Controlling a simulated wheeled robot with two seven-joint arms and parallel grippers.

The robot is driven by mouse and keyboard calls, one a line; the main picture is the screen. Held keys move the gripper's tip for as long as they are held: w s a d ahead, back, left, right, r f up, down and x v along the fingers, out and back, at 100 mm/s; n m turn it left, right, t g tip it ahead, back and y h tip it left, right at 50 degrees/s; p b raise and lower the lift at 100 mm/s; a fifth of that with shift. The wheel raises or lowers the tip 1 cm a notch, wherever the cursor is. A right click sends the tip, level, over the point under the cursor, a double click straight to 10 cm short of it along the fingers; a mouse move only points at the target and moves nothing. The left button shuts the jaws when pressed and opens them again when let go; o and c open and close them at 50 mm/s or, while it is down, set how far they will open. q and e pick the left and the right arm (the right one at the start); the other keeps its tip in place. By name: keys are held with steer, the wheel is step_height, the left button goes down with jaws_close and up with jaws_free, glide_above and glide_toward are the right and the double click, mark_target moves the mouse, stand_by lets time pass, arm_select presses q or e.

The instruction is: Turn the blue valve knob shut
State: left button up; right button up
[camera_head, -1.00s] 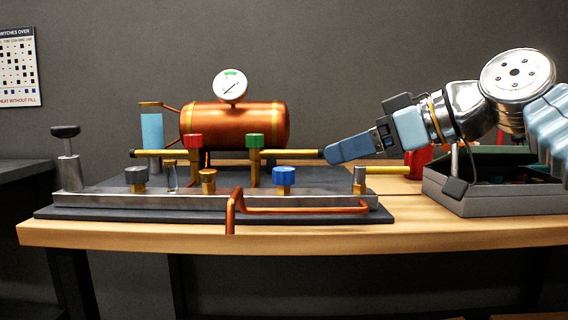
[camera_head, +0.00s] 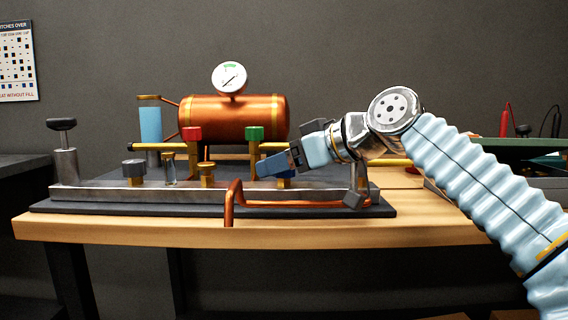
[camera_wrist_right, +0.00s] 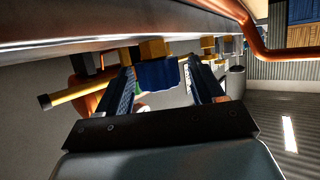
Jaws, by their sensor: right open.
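The blue valve knob (camera_wrist_right: 157,74) shows in the right wrist view between the two fingers of my right gripper (camera_wrist_right: 160,67). The fingers are open, with a gap visible on both sides of the knob. In the head view my right gripper (camera_head: 268,168) reaches in from the right over the metal manifold bar (camera_head: 110,191). There it hides most of the knob. My left gripper is not in view.
A green knob (camera_head: 254,133) and a red knob (camera_head: 192,134) stand on brass pipes behind. A copper pipe (camera_head: 233,200) bends up in front of the bar. The copper boiler (camera_head: 235,118) with a gauge (camera_head: 229,77) stands at the back.

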steer(key=shift+c, duration=0.4)
steer(key=c, duration=0.9)
